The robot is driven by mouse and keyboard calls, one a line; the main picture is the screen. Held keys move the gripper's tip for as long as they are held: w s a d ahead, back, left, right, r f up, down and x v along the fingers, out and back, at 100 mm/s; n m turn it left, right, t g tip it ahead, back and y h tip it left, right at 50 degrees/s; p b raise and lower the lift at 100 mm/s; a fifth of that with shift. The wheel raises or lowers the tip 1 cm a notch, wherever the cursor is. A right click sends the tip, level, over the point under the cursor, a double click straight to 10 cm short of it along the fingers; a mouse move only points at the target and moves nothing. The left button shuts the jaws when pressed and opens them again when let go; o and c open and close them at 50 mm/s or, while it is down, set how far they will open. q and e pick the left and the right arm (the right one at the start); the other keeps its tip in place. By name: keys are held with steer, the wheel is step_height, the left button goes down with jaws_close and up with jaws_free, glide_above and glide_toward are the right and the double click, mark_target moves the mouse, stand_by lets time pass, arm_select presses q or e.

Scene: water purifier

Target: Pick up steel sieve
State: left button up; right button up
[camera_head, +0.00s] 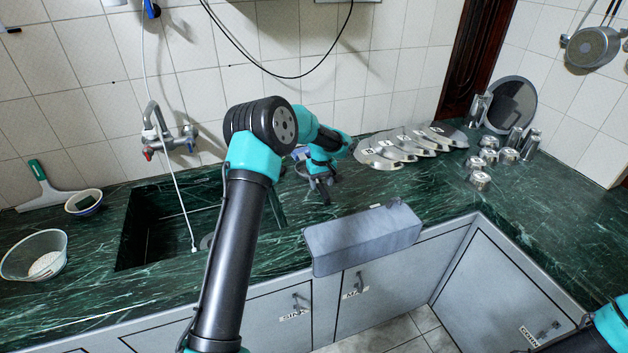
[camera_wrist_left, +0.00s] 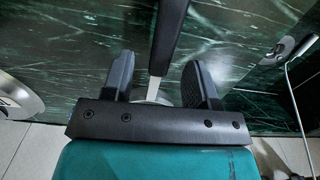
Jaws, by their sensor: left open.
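In the left wrist view, an implement with a black handle (camera_wrist_left: 168,38) and a pale metal neck (camera_wrist_left: 156,88) points down between my fingers. It looks like the steel sieve, but its round end is mostly hidden behind my gripper body. My left gripper (camera_wrist_left: 160,75) is open, with one finger on each side of the neck; I see no clear contact. In the head view my left gripper (camera_head: 322,194) is low over the counter, right of the sink. My right gripper is out of view.
The sink (camera_head: 160,235) lies left of my left gripper, with a tap (camera_head: 165,130) behind it. Steel lids (camera_head: 400,147) and several metal cups (camera_head: 482,178) stand to the right. A bowl (camera_head: 35,255) is at far left. The right counter (camera_head: 575,215) is clear.

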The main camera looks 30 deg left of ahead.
arm_select(q)
steer(key=shift+f, duration=1.35)
steer(key=shift+c, duration=0.3)
jaws_close()
